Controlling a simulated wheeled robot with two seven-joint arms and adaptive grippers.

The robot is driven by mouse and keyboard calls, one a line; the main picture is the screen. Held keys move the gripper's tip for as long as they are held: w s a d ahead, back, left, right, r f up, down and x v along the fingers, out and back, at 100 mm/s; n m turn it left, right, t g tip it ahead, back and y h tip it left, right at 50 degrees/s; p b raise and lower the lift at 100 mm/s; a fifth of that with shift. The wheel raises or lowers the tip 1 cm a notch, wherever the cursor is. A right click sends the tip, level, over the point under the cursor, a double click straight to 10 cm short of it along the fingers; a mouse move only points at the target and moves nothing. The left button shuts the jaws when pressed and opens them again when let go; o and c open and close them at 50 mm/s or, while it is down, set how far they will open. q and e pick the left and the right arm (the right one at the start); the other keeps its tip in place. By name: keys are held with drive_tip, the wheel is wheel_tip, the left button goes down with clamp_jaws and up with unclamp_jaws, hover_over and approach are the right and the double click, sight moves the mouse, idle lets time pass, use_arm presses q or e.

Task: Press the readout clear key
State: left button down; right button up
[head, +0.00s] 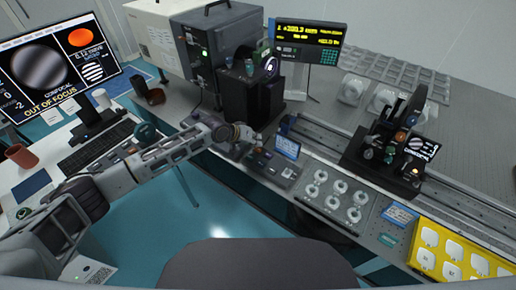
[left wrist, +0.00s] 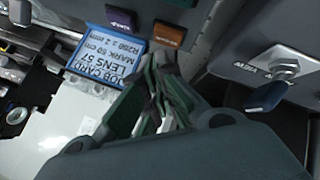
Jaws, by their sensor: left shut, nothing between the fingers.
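The readout (head: 310,32) stands at the back of the optical table, with yellow digits on a dark screen and a block of teal keys (head: 329,57) at its lower right. I cannot pick out its clear key by label. My left gripper (head: 258,142) is shut and empty, over the near edge of the table, well in front of and below the readout. In the left wrist view its fingertips (left wrist: 158,58) are together beside a blue-edged job card (left wrist: 112,62), just short of an orange-brown key (left wrist: 170,34). A purple key (left wrist: 122,20) is beside that. My right gripper is not in view.
A dark lens instrument (head: 257,92) stands behind my left gripper. To the right are a tray of ring-shaped parts (head: 322,207), a rail with an optical mount (head: 388,150) and a yellow tray (head: 415,278). A desk with a monitor (head: 55,65) is at left.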

use_arm(q)
drive_tip(key=shift+r+p, duration=2.4)
drive_tip(key=shift+r, duration=0.15)
drive_tip(key=shift+f, duration=0.1)
